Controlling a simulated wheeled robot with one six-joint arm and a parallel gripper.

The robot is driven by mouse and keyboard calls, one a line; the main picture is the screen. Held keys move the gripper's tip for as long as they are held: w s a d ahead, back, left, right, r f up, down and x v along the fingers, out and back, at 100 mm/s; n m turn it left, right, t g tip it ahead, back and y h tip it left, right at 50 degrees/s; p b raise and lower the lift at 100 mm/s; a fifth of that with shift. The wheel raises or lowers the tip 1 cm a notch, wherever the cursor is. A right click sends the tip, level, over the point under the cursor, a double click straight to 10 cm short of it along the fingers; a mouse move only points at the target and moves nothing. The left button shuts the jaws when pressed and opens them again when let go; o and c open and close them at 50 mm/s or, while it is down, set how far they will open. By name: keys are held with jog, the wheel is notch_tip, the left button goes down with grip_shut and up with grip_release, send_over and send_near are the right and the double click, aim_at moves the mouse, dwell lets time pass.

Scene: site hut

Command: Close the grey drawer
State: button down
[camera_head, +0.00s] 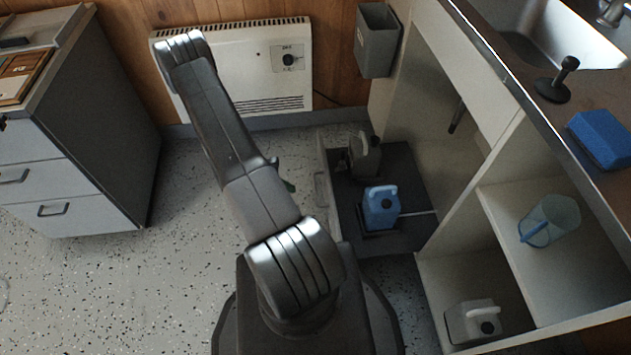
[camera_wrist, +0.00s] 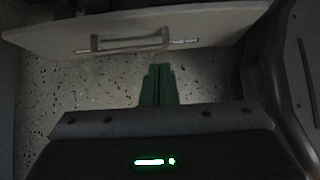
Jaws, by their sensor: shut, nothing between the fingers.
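The grey drawer (camera_head: 322,190) is pulled out from the low cabinet under the sink. Its pale front and handle face left, and its dark inside holds a blue jug (camera_head: 381,207) and a dark grey-brown container (camera_head: 365,156). In the wrist view the drawer front (camera_wrist: 215,30) crosses the top of the picture, with its bar handle (camera_wrist: 130,42) left of centre. My gripper (camera_wrist: 158,68) has green fingers, shut together and empty. They point towards the drawer front, with speckled floor showing between. In the head view my arm hides most of the gripper.
A desk pedestal with drawers (camera_head: 70,195) stands at left. A white heater (camera_head: 262,65) and a grey bin (camera_head: 378,42) are at the back. Open shelves hold a white jug (camera_head: 473,322) and a clear pitcher (camera_head: 550,220).

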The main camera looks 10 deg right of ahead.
aim_at(316, 196)
jog(key=x, duration=0.4)
jog(key=b+x, duration=0.1)
jog(key=x, duration=0.2)
jog(key=d+r+b+x, duration=0.1)
jog(key=x, duration=0.3)
jog(key=shift+d+f, duration=0.2)
jog(key=shift+d, duration=0.05)
jog(key=shift+d+b, duration=0.3)
jog(key=shift+d, duration=0.55)
